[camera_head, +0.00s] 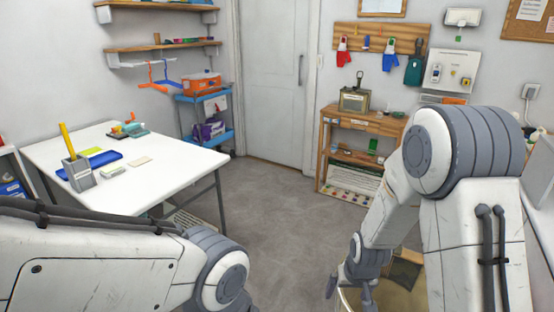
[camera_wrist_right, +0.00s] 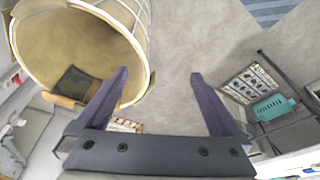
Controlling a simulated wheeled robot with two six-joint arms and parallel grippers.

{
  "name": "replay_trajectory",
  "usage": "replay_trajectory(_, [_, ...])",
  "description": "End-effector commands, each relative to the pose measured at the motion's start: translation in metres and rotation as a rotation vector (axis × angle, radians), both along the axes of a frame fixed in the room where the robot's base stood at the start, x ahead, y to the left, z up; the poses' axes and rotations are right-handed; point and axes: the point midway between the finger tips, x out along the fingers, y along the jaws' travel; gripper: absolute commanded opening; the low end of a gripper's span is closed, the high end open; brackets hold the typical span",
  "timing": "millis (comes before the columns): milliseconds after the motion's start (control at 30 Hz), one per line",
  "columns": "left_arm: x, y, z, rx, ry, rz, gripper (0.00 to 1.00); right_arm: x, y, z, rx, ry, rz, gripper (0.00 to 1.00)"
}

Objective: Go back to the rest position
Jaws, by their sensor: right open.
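My right gripper (camera_head: 349,291) hangs low at the bottom of the head view, below my right arm. In the right wrist view its two fingers (camera_wrist_right: 160,76) are spread wide with nothing between them. A round bin with a tan inside (camera_wrist_right: 85,32) lies beside the fingers, at the upper left of that view. A dark object with a wooden-looking part (camera_wrist_right: 75,84) is inside the bin, close to the left finger. My left arm crosses the lower left of the head view; its gripper is out of view.
A white table (camera_head: 150,178) with a pen holder (camera_head: 79,173) and a blue tray (camera_head: 90,165) stands at the left. A wooden shelf unit (camera_head: 362,122) stands by the back wall, right of the closed door (camera_head: 272,80). Grey floor (camera_head: 282,215) is clear in the middle.

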Motion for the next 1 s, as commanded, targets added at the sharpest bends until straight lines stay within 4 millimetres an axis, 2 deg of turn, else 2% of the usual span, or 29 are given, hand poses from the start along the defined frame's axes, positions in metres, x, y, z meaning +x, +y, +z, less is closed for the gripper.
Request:
replay_trajectory(33, [0.0,0.0,-0.027,0.0,0.0,0.0,0.5,-0.011,0.029,-0.002,0.003,0.005,0.077,1.0])
replay_trajectory(100, [0.0,0.0,-0.045,0.0,0.0,0.0,0.5,-0.035,0.06,0.008,0.008,0.031,0.17,1.0])
replay_trajectory(200, [0.0,0.0,-0.066,0.0,0.0,0.0,0.5,-0.076,0.095,0.02,0.012,0.071,0.294,1.0])
replay_trajectory(300, [0.0,0.0,-0.08,0.0,0.0,0.0,0.5,-0.111,0.115,0.028,0.012,0.103,0.389,1.0])
replay_trajectory(533, [0.0,0.0,-0.103,0.0,0.0,0.0,0.5,-0.171,0.132,0.034,0.007,0.151,0.537,1.0])
replay_trajectory(867, [0.0,0.0,-0.13,0.0,0.0,0.0,0.5,-0.233,0.132,0.03,-0.006,0.201,0.697,1.0])
replay_trajectory(933, [0.0,0.0,-0.113,0.001,0.001,0.0,0.5,-0.235,0.131,0.047,-0.007,0.206,0.7,1.0])
replay_trajectory(1000, [0.0,0.0,-0.104,-0.001,-0.001,0.0,0.5,-0.235,0.131,0.055,-0.007,0.207,0.697,1.0])
